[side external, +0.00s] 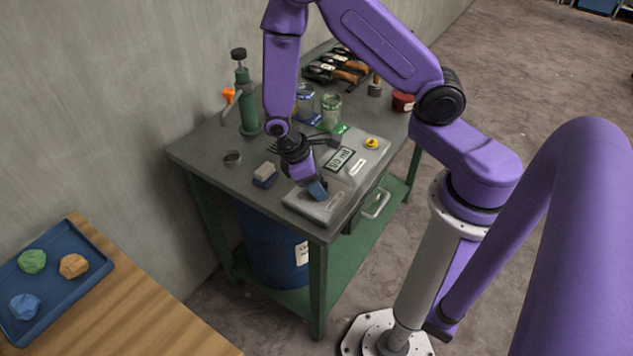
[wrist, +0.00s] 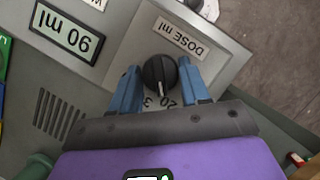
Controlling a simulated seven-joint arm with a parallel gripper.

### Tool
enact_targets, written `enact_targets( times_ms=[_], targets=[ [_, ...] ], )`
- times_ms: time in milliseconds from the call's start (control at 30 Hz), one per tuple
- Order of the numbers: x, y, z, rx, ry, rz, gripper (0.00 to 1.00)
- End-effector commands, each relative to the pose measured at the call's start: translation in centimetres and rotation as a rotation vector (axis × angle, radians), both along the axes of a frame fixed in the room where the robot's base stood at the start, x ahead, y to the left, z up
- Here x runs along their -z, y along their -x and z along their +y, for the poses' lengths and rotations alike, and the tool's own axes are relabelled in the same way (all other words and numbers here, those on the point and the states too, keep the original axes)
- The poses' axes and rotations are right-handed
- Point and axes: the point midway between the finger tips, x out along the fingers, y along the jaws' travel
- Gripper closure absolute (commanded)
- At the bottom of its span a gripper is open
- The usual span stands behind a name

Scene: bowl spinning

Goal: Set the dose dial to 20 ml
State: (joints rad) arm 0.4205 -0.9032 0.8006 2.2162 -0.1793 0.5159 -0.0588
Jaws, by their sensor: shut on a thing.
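The dose dial is a black round knob (wrist: 159,72) on a light grey square plate (wrist: 215,60) under a DOSE ml label (wrist: 180,37). My gripper (wrist: 160,68) has its two blue fingers on either side of the knob, shut on it. Printed scale marks, including 20 and part of a 3, show between the fingers; the rest of the scale is hidden. In the side view my gripper (side external: 318,190) is down at the near end of the grey device (side external: 300,206) and hides the dial.
A display (wrist: 67,33) on the device seems to read 90 ml in the wrist view. A yellow button (side external: 371,143) is at its far end.

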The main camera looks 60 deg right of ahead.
Motion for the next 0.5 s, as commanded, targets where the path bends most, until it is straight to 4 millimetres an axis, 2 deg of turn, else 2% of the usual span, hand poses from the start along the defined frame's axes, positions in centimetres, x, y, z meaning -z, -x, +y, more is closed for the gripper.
enact_targets(
  times_ms=[500],
  targets=[
    [-0.06, -0.12, 0.17, -0.089, -0.003, -0.004, 0.85]
  ],
)
